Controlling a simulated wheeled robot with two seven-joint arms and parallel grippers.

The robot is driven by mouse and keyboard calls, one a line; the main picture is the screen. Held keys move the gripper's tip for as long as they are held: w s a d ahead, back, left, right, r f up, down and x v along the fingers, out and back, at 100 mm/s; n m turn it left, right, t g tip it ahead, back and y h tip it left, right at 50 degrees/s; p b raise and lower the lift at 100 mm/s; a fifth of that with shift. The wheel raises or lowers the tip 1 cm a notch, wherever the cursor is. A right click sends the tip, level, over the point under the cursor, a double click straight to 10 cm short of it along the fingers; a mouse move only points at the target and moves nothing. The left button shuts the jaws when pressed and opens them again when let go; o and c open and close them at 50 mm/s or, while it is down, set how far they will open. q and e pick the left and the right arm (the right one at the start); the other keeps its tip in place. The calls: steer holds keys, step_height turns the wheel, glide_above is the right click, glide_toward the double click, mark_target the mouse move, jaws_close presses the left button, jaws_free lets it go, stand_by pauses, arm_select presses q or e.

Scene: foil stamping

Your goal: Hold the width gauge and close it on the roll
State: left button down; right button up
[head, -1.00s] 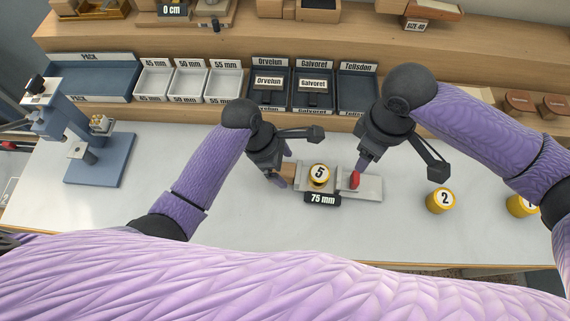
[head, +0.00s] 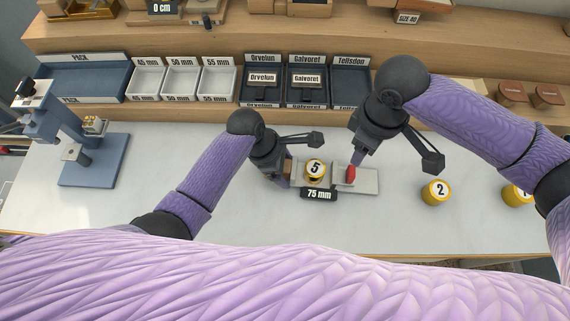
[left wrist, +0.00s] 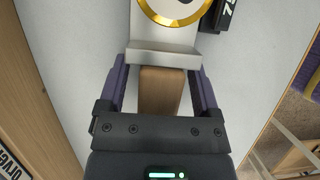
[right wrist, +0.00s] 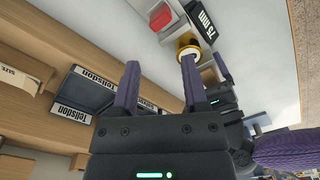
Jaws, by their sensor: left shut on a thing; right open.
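The width gauge (head: 366,181) lies on the white table, a metal bar with a red slider knob (head: 350,175) and a black "75 mm" display (head: 319,194). The gold roll marked 5 (head: 315,169) stands on it between its jaws. My left gripper (head: 287,172) is shut on the gauge's wooden handle (left wrist: 160,91) at its left end; the left wrist view shows the handle between the fingers. My right gripper (head: 393,160) is open just above the red knob, which also shows in the right wrist view (right wrist: 160,17). Whether a finger touches the knob I cannot tell.
Gold rolls marked 2 (head: 435,193) and another (head: 516,194) stand to the right. A blue stamping press (head: 93,168) is at the left. White width trays (head: 181,80) and dark named trays (head: 350,85) line the back shelf.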

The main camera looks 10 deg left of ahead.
steer(key=c, duration=0.5)
steer(key=shift+s+a+f+y, duration=0.1)
steer(key=shift+s+f+y, duration=0.2)
jaws_close()
steer(key=s+d+f+m+t+y, duration=0.1)
steer(key=s+d+m+t+y, duration=0.35)
steer(key=d+m, duration=0.65)
glide_toward(344, 174)
steer(key=shift+n+y, duration=0.35)
steer(key=shift+n, duration=0.05)
steer(key=d+f, duration=0.1)
steer(key=w+d+f, duration=0.1)
steer(key=f, duration=0.1)
steer(key=w+d+f, duration=0.1)
steer(key=shift+w+d+f, duration=0.2)
steer(key=shift+d+f, duration=0.05)
steer(key=shift+d, duration=0.1)
steer(key=a, duration=0.2)
steer(key=shift+s+a, duration=0.1)
steer(key=shift+a, duration=0.8)
steer(key=shift+r, duration=0.1)
